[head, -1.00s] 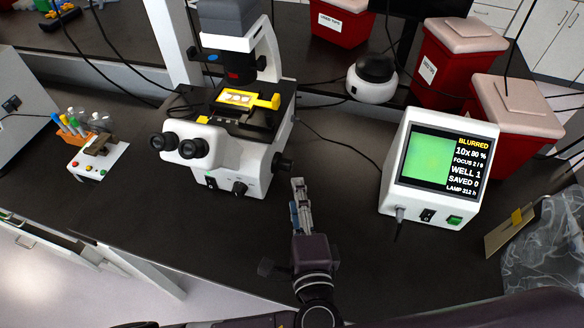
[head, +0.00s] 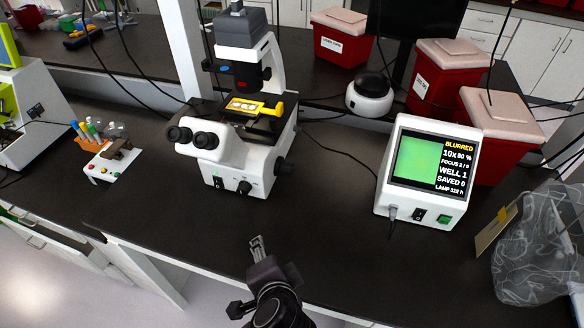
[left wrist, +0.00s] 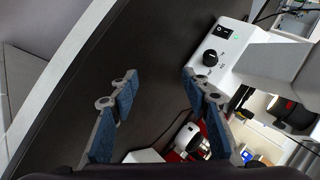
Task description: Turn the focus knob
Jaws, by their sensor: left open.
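The white microscope (head: 240,150) stands at the back middle of the bench, with a yellow slide holder (head: 262,107) on its stage. The black focus knob (head: 283,167) sticks out of its right side. Another black knob (head: 244,187) is on its front face; it also shows in the left wrist view (left wrist: 210,57). My left gripper (head: 257,243) is near the bench's front edge, apart from and in front of the microscope. Its fingers (left wrist: 158,90) are open and empty in the left wrist view. My right gripper is not visible.
A monitor box (head: 428,175) at the right reads BLURRED, with a green picture. A small white device with tubes (head: 108,160) is at the left. Red bins (head: 450,75) and a clear bag (head: 535,245) stand right. The bench between the microscope and monitor is clear.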

